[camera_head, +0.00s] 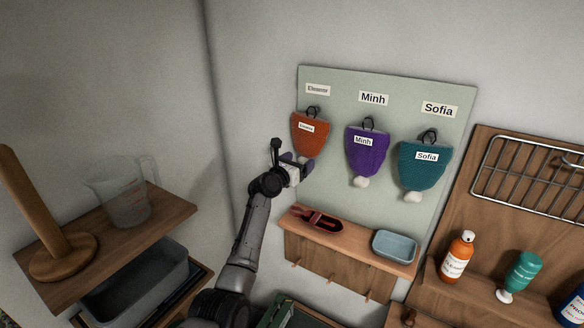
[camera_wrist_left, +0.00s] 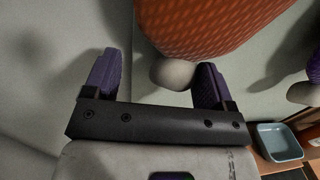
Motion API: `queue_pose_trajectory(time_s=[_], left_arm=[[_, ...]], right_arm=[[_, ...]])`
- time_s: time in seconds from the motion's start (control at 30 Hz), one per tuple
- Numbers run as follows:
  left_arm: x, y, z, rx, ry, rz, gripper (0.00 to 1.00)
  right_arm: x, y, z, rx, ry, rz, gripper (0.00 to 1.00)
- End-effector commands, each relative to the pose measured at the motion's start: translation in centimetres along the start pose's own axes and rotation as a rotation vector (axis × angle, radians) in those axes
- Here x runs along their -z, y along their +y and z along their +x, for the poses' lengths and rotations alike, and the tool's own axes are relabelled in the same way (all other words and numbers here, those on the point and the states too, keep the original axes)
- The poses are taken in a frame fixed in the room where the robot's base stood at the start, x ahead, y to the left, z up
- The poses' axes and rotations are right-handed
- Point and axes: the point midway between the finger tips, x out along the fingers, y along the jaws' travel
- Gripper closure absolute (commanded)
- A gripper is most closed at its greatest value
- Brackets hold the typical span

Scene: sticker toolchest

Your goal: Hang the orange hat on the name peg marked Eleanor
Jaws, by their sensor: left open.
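The orange hat (camera_head: 310,133) hangs by its dark loop on the peg under the Eleanor label (camera_head: 317,90), at the left of the pale green board (camera_head: 335,200). Its own tag also has a name on it. My left gripper (camera_head: 301,165) is open just below and beside the hat. In the left wrist view the orange hat (camera_wrist_left: 215,25) fills the top, and its pale pompom (camera_wrist_left: 171,73) lies between or just beyond the purple fingers of the left gripper (camera_wrist_left: 157,85). I cannot tell whether the fingers touch it. My right gripper is not in view.
A purple hat (camera_head: 366,150) hangs under Minh and a teal hat (camera_head: 422,165) under Sofia. A wooden shelf (camera_head: 350,243) below holds a dark red object (camera_head: 312,219) and a blue dish (camera_head: 394,246). A wire rack (camera_head: 530,178) and bottles stand at right. Wall left of the board is clear.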

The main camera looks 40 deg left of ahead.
Motion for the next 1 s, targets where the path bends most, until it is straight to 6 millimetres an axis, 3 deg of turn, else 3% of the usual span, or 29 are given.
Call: queue_pose_trajectory(time_s=[0.27,0.7,1.0], left_arm=[[0.1,-0.1,-2.3,0.001,-0.003,-0.001,0.22],[0.2,0.0,-9.4,-0.001,-0.004,0.000,0.22],[0.1,0.0,-12.8,-0.001,-0.001,0.000,0.22]], right_arm=[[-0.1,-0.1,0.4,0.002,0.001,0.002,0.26],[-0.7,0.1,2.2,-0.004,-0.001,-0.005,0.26],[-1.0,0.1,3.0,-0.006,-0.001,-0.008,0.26]])
